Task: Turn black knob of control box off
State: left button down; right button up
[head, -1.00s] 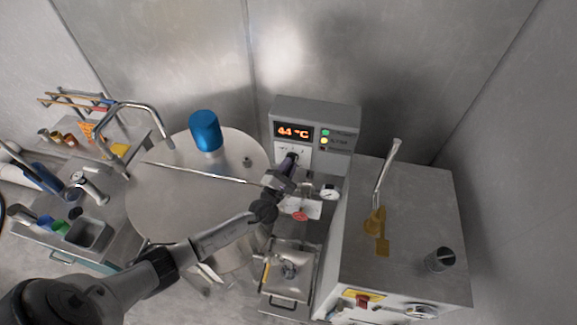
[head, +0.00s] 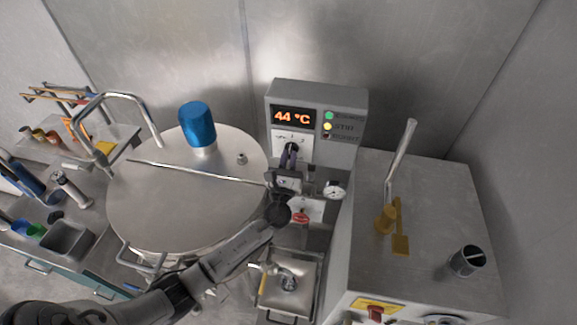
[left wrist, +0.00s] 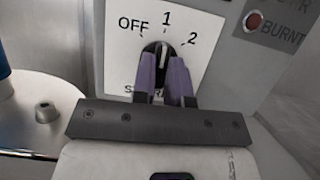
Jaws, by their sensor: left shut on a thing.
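The grey control box (head: 350,100) stands against the back wall with a lit 44 °C display (head: 293,117). Below the display is a white dial plate, whose OFF, 1 and 2 marks show in the left wrist view (left wrist: 125,60). The black knob (left wrist: 157,47) sits in the middle of this plate, with its white line pointing up, close to the 1. My left gripper (head: 290,152) is at the dial plate. In the left wrist view its purple fingers (left wrist: 163,72) are shut on the knob, one on each side. The fingers hide the knob's lower part. My right gripper is out of view.
A large round steel lid (head: 180,205) with a blue cylinder (head: 197,125) lies left of the box. A pressure gauge (head: 334,190) is just below the box. A steel cabinet (head: 430,240) with a lever (head: 402,150) stands at the right.

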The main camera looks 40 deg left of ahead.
pick_arm(q)
jog(key=shift+w+d+n+g+y+b, duration=0.1)
jog(key=shift+n+g+y+b, duration=0.65)
jog(key=shift+n, duration=1.2)
jog(key=shift+s+d+n+g+y+b, duration=0.1)
jog(key=shift+n+g+y+b, duration=0.65)
jog(key=shift+n, duration=1.25)
jog(key=shift+w+n+g+y+b, duration=0.1)
jog(key=shift+n+g+y+b, duration=0.55)
jog(key=shift+n, duration=1.3)
jog(key=shift+r+n+h+b, duration=0.1)
jog(key=shift+n+h+b, duration=0.15)
jog(key=shift+n+b, duration=0.1)
jog(key=shift+g, duration=0.25)
jog(key=c, duration=1.1)
grip_release()
jog(key=shift+c, duration=0.2)
jog(key=b+v, duration=0.2)
jog(key=v, duration=1.1)
jog(key=shift+s+d+f, duration=0.2)
jog(key=shift+s+f, duration=0.05)
